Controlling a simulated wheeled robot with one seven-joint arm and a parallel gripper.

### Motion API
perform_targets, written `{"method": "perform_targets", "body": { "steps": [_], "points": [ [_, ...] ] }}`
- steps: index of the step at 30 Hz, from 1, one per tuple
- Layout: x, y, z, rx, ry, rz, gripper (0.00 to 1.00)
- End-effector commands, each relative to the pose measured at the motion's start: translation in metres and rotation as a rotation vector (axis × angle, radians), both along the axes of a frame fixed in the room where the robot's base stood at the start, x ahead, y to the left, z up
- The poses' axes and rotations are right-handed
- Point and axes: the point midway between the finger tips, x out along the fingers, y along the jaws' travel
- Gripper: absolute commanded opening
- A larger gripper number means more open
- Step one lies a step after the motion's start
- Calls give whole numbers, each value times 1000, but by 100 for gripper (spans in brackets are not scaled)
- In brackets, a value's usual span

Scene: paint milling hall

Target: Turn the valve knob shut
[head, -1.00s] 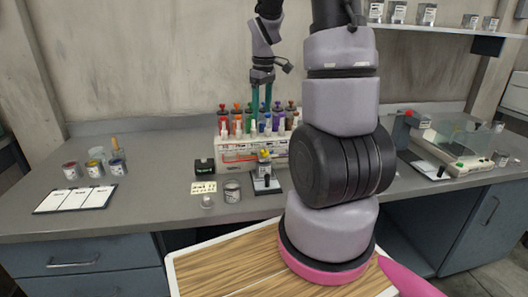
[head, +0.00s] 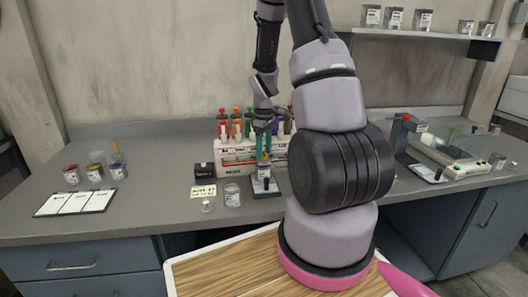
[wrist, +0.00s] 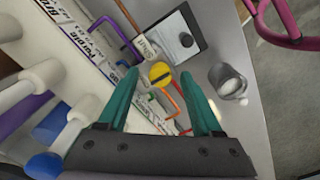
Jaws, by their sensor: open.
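The valve knob (wrist: 160,73) is a round yellow cap with a dark slot across it. In the wrist view it lies between my teal fingertips (wrist: 159,82), beyond them, with a gap on each side. A tag (wrist: 150,47) reading "Shut" is beside it, and an orange-red pipe (wrist: 170,100) runs close by. In the head view my gripper (head: 263,150) points down over the small valve stand (head: 265,182) in front of the bottle rack. My gripper is open and empty. The fingers partly hide the knob there, and contact is not visible.
The white rack (head: 226,158) with several colored bottles stands right behind. A tin (head: 232,194), a black box (head: 204,171) and a small jar (head: 207,206) sit to the left. The bench's left front has a white card panel (head: 75,201).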

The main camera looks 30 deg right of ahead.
Motion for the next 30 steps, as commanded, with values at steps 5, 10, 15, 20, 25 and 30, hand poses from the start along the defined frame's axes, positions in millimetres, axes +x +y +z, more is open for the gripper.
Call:
{"method": "perform_targets", "body": {
  "steps": [5, 10, 15, 20, 25, 30],
  "points": [
    [0, 0, -4, 0, 0, -1, 66],
    [0, 0, -3, 0, 0, 0, 59],
    [0, 0, -3, 0, 0, 0, 0],
    [0, 0, -3, 0, 0, -3, 0],
    [0, 0, -3, 0, 0, -32, 0],
    [0, 0, -3, -1, -1, -111, 0]
  ]
}}
